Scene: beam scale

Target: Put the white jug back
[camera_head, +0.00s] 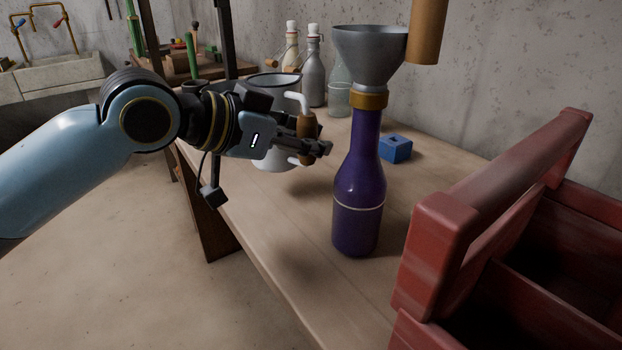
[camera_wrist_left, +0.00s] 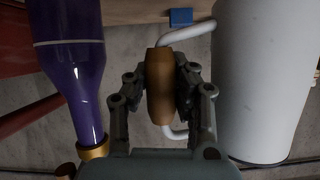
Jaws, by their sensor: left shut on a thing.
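The white jug (camera_head: 272,165) is behind my left gripper in the head view, its rim showing above the wrist. In the left wrist view the jug's pale body (camera_wrist_left: 262,75) fills the right side. My left gripper (camera_head: 318,148) is shut on the brown grip (camera_wrist_left: 159,85) of the jug's white handle, a finger on each side of it. The jug looks upright. I cannot tell for sure whether its base touches the table. My right gripper is not in view.
A purple bottle (camera_head: 358,205) with a grey funnel (camera_head: 370,55) in its neck stands just right of my gripper. A small blue block (camera_head: 396,149) lies behind it. Several bottles (camera_head: 315,75) stand at the back. A red crate (camera_head: 445,235) is at the right front. The wooden table (camera_head: 290,235) is bare in front.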

